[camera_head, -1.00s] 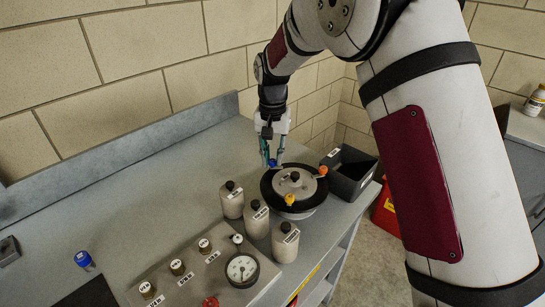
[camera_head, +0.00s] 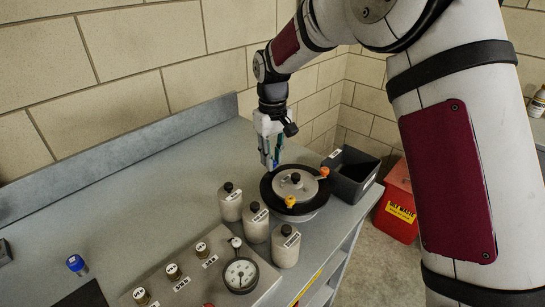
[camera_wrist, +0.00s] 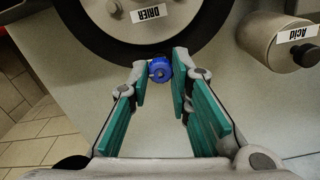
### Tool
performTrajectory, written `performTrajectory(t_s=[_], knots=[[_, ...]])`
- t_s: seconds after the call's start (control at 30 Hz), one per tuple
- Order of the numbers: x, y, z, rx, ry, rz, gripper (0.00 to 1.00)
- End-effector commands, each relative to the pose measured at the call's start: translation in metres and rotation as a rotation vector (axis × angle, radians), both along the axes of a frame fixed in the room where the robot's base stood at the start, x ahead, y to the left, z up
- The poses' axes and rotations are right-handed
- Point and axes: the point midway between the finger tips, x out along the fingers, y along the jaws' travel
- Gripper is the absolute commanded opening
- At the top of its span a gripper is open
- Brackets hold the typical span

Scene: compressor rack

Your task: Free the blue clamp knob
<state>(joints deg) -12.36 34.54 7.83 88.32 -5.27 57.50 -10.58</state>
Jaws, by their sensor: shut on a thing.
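The blue clamp knob (camera_wrist: 160,70) sits at the black rim of the round vessel, between my fingertips in the wrist view. My gripper (camera_wrist: 159,64) is shut on it, with a teal-padded finger on each side. In the head view my gripper (camera_head: 271,164) points down at the vessel's back-left edge, and its fingers largely hide the knob. The vessel (camera_head: 296,186) has a grey lid with a black centre knob; its "DRIER" label shows in the wrist view. An orange knob (camera_head: 324,171) and a yellow-orange knob (camera_head: 290,201) sit at other points of the rim.
Several grey bottles with black caps (camera_head: 256,222) stand in front of the vessel; one labelled "Acid" (camera_wrist: 278,42) shows in the wrist view. A dark open bin (camera_head: 353,176) is close on the right. A gauge panel (camera_head: 208,268) lies front left. The bench behind is clear.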

Motion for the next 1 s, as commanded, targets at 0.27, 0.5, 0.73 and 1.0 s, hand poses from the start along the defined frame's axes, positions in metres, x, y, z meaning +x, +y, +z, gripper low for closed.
performTrajectory(t_s=[0.27, 0.5, 0.73, 1.0], knots=[[0.0004, 0.0014, 0.0011, 0.002, -0.003, 0.046, 0.00], [0.0002, 0.0015, 0.0012, 0.003, -0.003, 0.049, 0.00], [0.0001, 0.0014, 0.0010, 0.002, -0.002, 0.048, 0.40], [0.0000, 0.0006, 0.0006, 0.001, -0.001, 0.046, 0.40]])
